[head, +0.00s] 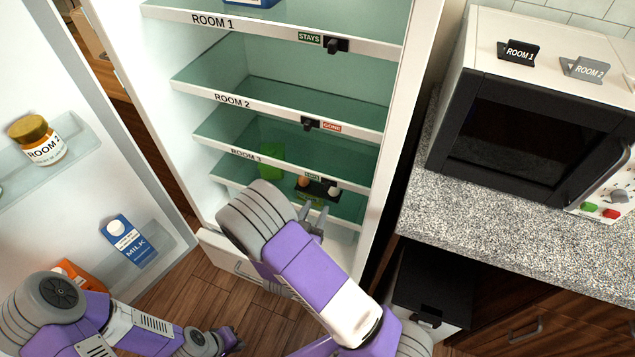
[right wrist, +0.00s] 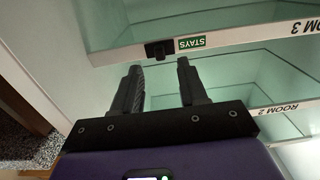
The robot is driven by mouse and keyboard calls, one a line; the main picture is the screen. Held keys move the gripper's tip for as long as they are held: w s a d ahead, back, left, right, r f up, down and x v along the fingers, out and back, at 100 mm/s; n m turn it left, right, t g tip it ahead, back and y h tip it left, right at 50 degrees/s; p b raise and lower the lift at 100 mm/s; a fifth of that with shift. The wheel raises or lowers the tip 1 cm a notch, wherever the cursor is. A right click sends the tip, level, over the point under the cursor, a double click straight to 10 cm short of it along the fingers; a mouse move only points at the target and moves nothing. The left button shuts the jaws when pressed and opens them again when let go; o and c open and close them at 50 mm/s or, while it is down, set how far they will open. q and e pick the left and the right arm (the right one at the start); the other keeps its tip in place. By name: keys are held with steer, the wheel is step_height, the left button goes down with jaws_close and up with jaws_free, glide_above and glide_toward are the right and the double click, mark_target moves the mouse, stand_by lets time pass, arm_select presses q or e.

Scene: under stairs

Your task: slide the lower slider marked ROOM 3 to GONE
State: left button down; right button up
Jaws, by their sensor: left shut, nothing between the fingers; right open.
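The ROOM 3 slider (head: 333,190) is a small black block on the front strip of the lowest labelled fridge shelf (head: 256,160). In the right wrist view the black slider (right wrist: 158,50) sits beside a green STAYS label (right wrist: 192,43), which is uncovered. GONE is not visible on this strip. My right gripper (head: 313,216) is open just below and in front of that strip. In its wrist view the fingertips (right wrist: 159,66) stand either side of the slider's line, apparently just short of it. My left gripper (head: 232,340) is shut and empty, low over the floor.
The ROOM 1 slider (head: 337,45) shows STAYS; the ROOM 2 slider (head: 310,124) shows GONE. The open fridge door at left holds a jar (head: 40,142) and a milk carton (head: 128,240). A microwave (head: 530,120) stands on the counter at right.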

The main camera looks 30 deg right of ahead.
mark_target(326, 189)
steer(key=shift+h, duration=0.3)
steer(key=x, duration=0.2)
steer(key=b+x, duration=0.1)
steer(key=x, duration=0.4)
steer(key=shift+w+d+r, duration=0.15)
steer(key=shift+r, duration=0.25)
jaws_close()
